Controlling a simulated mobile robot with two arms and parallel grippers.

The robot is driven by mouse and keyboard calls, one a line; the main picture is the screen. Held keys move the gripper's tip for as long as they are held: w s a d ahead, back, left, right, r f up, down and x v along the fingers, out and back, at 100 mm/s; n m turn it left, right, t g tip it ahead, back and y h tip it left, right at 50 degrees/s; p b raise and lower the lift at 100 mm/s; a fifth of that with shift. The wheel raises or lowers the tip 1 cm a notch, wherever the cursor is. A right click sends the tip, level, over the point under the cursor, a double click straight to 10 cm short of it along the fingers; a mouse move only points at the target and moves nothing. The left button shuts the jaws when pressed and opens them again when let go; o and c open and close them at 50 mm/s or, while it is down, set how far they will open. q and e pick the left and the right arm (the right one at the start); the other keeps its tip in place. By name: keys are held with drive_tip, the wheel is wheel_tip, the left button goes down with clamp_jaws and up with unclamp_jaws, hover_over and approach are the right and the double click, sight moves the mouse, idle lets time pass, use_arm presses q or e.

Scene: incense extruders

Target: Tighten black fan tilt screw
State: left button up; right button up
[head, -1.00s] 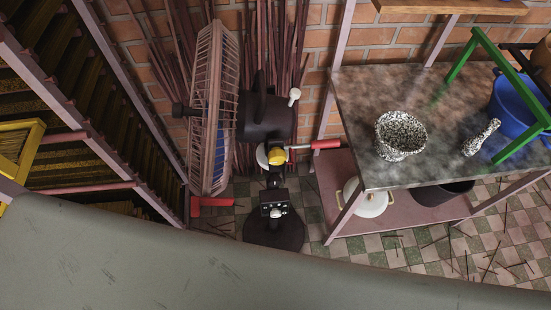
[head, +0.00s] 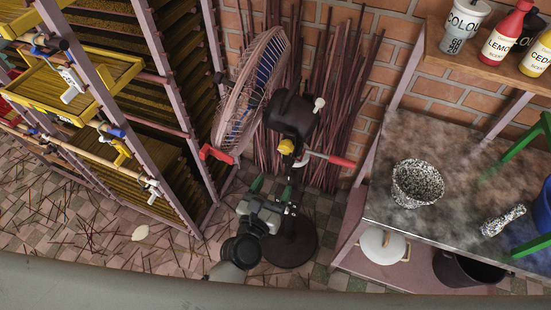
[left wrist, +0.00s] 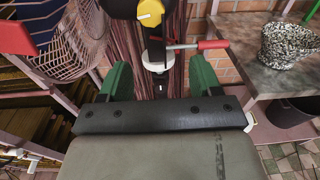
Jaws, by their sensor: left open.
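The fan has a caged head (head: 250,85) tipped to the left and a black motor housing (head: 292,112) on a stand with a round black base (head: 290,243). Below the housing sit a yellow knob (head: 286,146) and a metal rod with a red handle (head: 342,161) pointing right. I cannot tell which part is the tilt screw. My left gripper (head: 272,187) is in front of the stand, below the yellow knob. In the left wrist view my green fingers (left wrist: 161,78) are wide apart and empty, with the stand's neck and a white collar (left wrist: 157,58) beyond them. My right gripper is out of view.
A rack with yellow trays (head: 95,85) stands left. A worktable (head: 440,150) with a speckled mortar (head: 417,183) and pestle (head: 502,221) stands right. Incense sticks (head: 335,90) lean on the brick wall behind the fan; loose sticks litter the floor.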

sight(285, 152)
use_arm(q)
drive_tip(key=shift+n+t+y, duration=0.3)
drive_tip(key=shift+n, duration=0.5)
drive_tip(key=w, duration=0.1)
drive_tip(key=w+r+p, duration=0.1)
drive_tip(key=w, duration=0.1)
drive_tip(key=w+r, duration=0.1)
drive_tip(key=shift+w+d+r, duration=0.1)
drive_tip(key=shift+w+d, duration=0.1)
drive_tip(key=shift+w, duration=0.05)
drive_tip(key=p+x, duration=0.1)
drive_tip(key=x, duration=0.4)
drive_tip(key=shift+w+d, duration=0.1)
drive_tip(key=shift+d, duration=0.15)
drive_tip(key=shift+w+d, duration=0.1)
drive_tip(key=shift+w, duration=0.4)
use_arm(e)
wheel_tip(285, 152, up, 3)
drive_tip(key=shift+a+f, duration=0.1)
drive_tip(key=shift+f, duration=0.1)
use_arm(q)
drive_tip(key=c, duration=0.9)
